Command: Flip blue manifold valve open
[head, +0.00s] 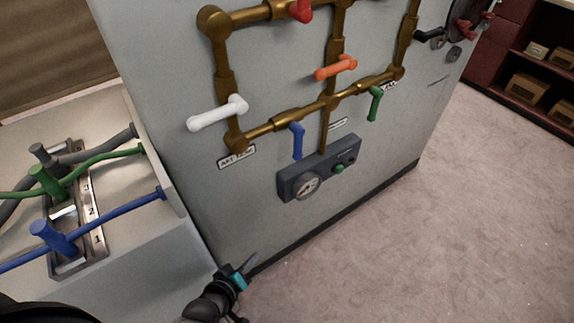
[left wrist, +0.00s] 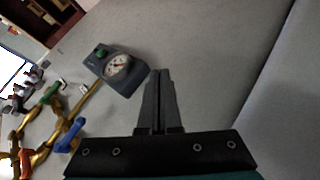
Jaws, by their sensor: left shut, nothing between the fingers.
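The blue valve handle (head: 297,142) hangs down from the lower brass pipe on the grey panel, above the gauge box. It also shows in the left wrist view (left wrist: 69,135), left of the fingers. My left gripper (head: 248,264) is low in front of the panel's base, below the blue handle and apart from it. In the left wrist view its fingers (left wrist: 158,88) are together with nothing between them. My right gripper is not in view.
The gauge box (head: 318,168) sits just below the blue handle. White (head: 217,113), orange (head: 336,68) and green (head: 375,104) handles are close by on the brass pipes. A bench with hose fittings (head: 80,215) stands at left. The carpet (head: 430,240) at right is clear.

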